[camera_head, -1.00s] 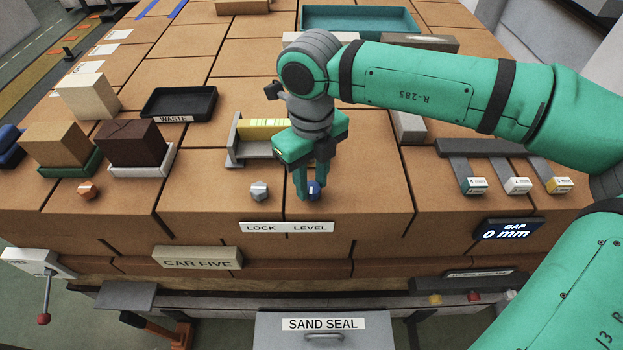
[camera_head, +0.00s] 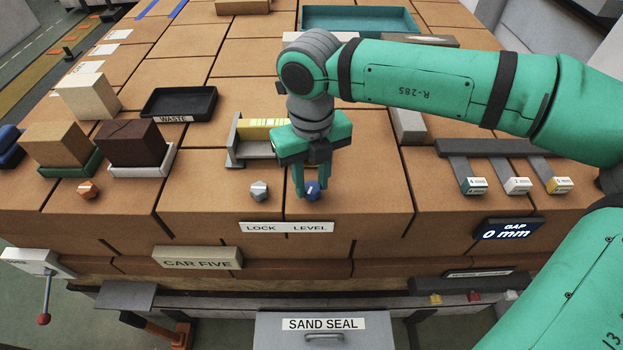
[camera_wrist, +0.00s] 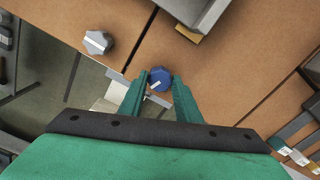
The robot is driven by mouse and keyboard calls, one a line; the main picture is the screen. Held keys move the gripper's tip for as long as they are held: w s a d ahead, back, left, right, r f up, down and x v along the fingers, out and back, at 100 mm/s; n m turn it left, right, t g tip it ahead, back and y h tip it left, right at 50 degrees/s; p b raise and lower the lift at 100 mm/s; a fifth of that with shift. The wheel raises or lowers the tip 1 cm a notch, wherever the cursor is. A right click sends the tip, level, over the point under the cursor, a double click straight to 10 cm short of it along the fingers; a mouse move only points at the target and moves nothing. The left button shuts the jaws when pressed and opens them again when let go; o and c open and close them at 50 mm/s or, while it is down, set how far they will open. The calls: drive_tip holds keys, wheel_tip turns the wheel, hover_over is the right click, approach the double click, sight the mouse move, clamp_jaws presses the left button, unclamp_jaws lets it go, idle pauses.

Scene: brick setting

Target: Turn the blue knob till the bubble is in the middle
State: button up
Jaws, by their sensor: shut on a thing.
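The blue knob (camera_head: 312,190) is on the brick surface behind the LEVEL label (camera_head: 310,227). My gripper (camera_head: 312,188) points down and is shut on the knob, a finger on each side. In the wrist view the blue knob (camera_wrist: 159,79) with its pale pointer mark sits between the fingertips of my gripper (camera_wrist: 160,82). The yellow level vial (camera_head: 263,130) lies in a grey holder just behind my gripper. My gripper covers its right end, and I cannot make out the bubble.
A grey knob (camera_head: 259,191) stands close to the left, above the LOCK label. An orange knob (camera_head: 88,190) is farther left. A black WASTE tray (camera_head: 180,103) and several bricks lie at the left. Gap gauges (camera_head: 480,150) lie to the right, beside a display reading 0 mm (camera_head: 505,230).

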sight(311, 187)
drive_tip(key=o, duration=1.1)
drive_tip(key=shift+c, duration=0.2)
wheel_tip(311, 187, up, 11)
drive_tip(key=shift+f, duration=0.1)
